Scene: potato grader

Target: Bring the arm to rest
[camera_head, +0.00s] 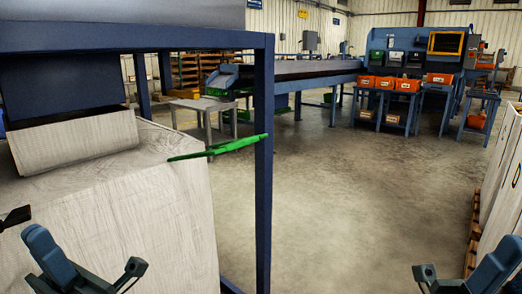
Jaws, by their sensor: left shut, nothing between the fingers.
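My left gripper (17,217) shows as a small dark shape at the left edge of the head view. Its fingers are shut with nothing between them. It shows in front of the pale side of a large white bulk bag; I cannot tell whether it touches the bag. Blue-grey and dark links of my arms show in both lower corners. My right gripper cannot be made out in the view.
The bulk bag (150,225) fills the left, beside a blue frame post (264,180). A green bar (220,148) juts out by the post. A blue machine with orange bins (407,85) stands far back. White boxes (508,190) line the right. The middle floor is clear.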

